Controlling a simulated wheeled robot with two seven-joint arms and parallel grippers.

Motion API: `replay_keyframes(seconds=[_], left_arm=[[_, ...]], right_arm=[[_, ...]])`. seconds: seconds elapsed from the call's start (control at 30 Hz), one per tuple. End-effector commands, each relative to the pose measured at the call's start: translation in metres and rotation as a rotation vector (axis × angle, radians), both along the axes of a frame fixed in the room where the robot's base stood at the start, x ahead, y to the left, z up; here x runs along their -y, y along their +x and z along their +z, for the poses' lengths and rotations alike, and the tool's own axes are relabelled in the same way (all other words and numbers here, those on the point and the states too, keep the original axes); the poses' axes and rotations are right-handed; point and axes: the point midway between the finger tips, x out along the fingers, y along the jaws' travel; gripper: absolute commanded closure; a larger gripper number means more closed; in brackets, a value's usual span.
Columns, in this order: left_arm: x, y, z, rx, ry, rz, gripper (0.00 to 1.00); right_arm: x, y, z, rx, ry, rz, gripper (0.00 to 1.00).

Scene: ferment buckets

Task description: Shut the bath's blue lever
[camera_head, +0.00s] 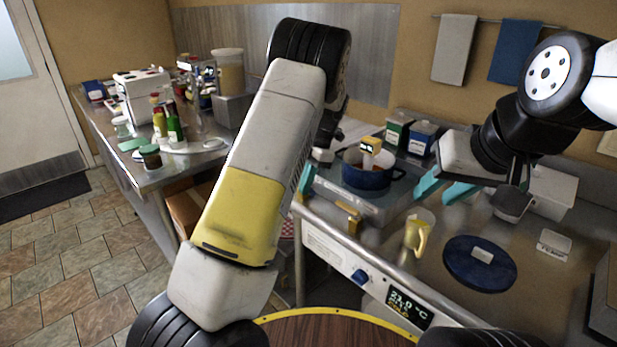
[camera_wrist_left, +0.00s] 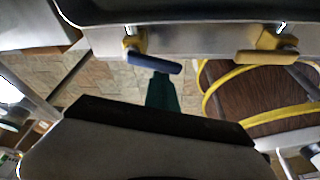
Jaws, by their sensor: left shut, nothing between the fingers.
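In the head view the blue lever is not discernible. My right gripper (camera_head: 444,188) is open and empty above the counter.
A panel with a blue knob (camera_head: 360,277) is at the counter's front. A round yellow-rimmed wooden top (camera_head: 330,330) is near me.

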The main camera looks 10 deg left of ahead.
Motion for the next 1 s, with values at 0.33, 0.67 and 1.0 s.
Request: replay_keyframes(seconds=[0.33,0.67,1.0], left_arm=[[0.011,0.005,0.000,0.001,-0.002,0.064,1.00],[0.015,0.008,0.000,0.002,-0.001,0.062,1.00],[0.017,0.008,0.000,0.004,-0.004,0.060,1.00]], right_arm=[[0.000,0.000,0.000,0.000,0.000,0.000,0.64],[0.000,0.000,0.000,0.000,0.000,0.000,0.64],[0.000,0.000,0.000,0.000,0.000,0.000,0.64]])
